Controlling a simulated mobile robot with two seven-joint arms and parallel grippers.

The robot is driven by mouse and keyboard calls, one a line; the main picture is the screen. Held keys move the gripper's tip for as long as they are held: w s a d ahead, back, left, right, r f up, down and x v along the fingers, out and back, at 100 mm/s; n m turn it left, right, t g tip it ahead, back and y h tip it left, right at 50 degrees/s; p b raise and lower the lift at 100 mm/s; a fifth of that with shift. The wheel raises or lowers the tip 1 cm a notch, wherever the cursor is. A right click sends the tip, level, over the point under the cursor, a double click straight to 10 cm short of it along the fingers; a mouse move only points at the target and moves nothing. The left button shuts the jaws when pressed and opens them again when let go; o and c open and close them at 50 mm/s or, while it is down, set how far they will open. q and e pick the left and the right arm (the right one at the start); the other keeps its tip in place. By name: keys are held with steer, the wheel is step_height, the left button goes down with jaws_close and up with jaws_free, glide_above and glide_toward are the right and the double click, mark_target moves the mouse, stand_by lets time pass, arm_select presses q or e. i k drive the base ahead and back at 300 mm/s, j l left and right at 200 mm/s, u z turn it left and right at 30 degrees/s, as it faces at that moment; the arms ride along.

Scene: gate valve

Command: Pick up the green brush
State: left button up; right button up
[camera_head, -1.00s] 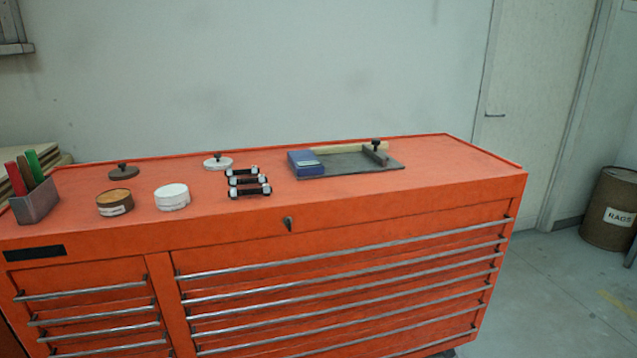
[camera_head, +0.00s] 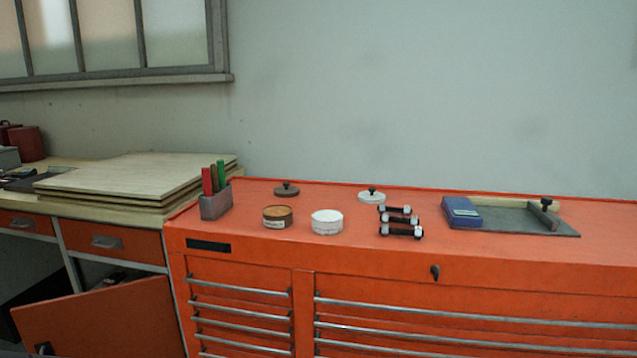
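The green brush (camera_head: 221,173) stands upright in a grey holder (camera_head: 215,206) at the left end of the orange tool chest's top. Only its green handle shows; its lower part is hidden in the holder. A red-handled one (camera_head: 207,181) and a brown one (camera_head: 214,177) stand beside it in the same holder. Neither of my grippers is in view.
On the orange chest (camera_head: 330,252) are a brown tin (camera_head: 277,217), a white tin (camera_head: 327,222), two knobbed lids, several black-and-white bars (camera_head: 400,221) and a grey plate with a blue box (camera_head: 461,211). Stacked boards (camera_head: 140,180) lie left; a cabinet door (camera_head: 105,318) hangs open below.

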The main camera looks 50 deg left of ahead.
mark_target(220, 165)
steer(key=u, duration=2.15)
steer(key=i+j, duration=0.2)
steer(key=j, duration=0.2)
steer(key=i+j, duration=0.25)
steer(key=j, duration=0.15)
steer(key=i+j+u, duration=0.1)
steer(key=j, duration=0.3)
steer(key=i+j, duration=0.35)
